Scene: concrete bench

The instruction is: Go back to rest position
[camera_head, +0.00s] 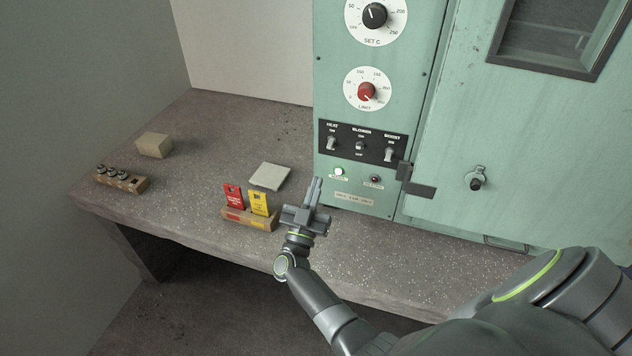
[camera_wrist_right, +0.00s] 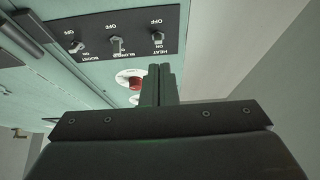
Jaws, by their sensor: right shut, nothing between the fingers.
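My right gripper (camera_head: 314,192) is shut and empty. It is held above the front part of the bench, just right of the red and yellow tags, with its fingers pointing up towards the green cabinet. In the right wrist view its closed fingers (camera_wrist_right: 158,84) stand upright below the switch panel (camera_wrist_right: 118,32). The head view shows the same panel (camera_head: 361,140) with the HEAT, BLOWER and BOOST switches on the cabinet front. The gripper looks apart from the panel. My left gripper is in neither view.
A wooden block (camera_head: 250,219) holds a red tag (camera_head: 233,197) and a yellow tag (camera_head: 259,202), close left of my gripper. A pale square plate (camera_head: 269,176), a beige box (camera_head: 154,145) and a rack (camera_head: 122,180) stand on the bench (camera_head: 220,120). The cabinet door (camera_head: 530,130) rises at right.

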